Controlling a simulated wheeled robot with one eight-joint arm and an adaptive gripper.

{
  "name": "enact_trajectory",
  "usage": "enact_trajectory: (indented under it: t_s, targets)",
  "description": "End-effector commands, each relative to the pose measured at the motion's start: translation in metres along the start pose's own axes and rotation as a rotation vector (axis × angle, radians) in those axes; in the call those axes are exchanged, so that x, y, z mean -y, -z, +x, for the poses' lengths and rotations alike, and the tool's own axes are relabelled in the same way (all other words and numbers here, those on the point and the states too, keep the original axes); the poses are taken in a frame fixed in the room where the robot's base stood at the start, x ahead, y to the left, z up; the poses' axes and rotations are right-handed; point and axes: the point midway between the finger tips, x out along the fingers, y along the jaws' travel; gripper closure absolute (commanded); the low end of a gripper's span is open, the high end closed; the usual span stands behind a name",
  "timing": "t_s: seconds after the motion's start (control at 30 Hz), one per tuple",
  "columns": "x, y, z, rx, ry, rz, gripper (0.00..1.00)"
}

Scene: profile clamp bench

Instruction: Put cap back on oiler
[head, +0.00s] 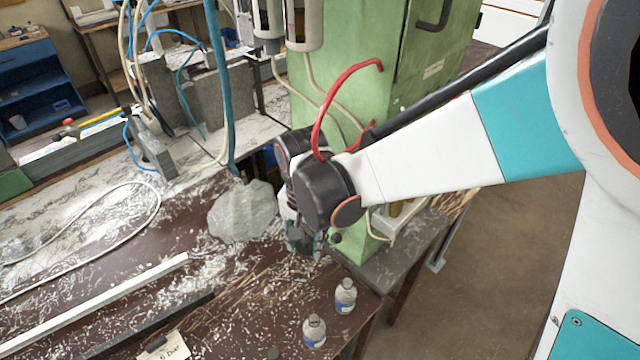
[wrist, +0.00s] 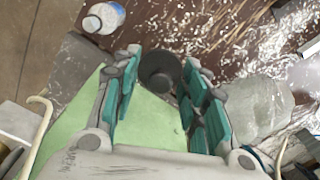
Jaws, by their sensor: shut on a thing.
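My gripper (head: 303,240) hangs over the bench beside the green machine column. In the wrist view, my gripper (wrist: 162,60) is shut on a dark round cap (wrist: 160,72), held between the teal finger pads. In the head view the arm and gripper largely hide the cap. Two small clear bottles with blue-and-white labels stand on the bench: one bottle (head: 345,297) nearer the bench edge, the other bottle (head: 314,332) closer to the camera. Both are apart from my gripper. I cannot tell which is the oiler. One bottle (wrist: 104,16) shows at the wrist view's upper left.
The green machine (head: 345,95) stands right behind my gripper. A pale translucent lump (head: 243,212) lies left of it. White shavings cover the bench (head: 250,310). A pale bar (head: 100,300), a note (head: 170,347) and a small dark object (head: 273,353) lie nearer.

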Motion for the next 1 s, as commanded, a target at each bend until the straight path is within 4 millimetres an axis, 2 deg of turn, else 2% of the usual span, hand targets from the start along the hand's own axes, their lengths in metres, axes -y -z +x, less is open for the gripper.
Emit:
enact_trajectory:
  t_s: [0.03,0.2,0.6,0.73,1.0]
  targets:
    - [0.0,0.0,0.013,0.0,0.0,0.0,0.72]
    - [0.0,0.0,0.051,0.0,0.0,0.0,0.72]
    - [0.0,0.0,0.132,0.0,0.0,0.0,0.72]
    - [0.0,0.0,0.147,0.0,0.0,0.0,0.72]
    - [0.0,0.0,0.16,0.0,0.0,0.0,0.72]
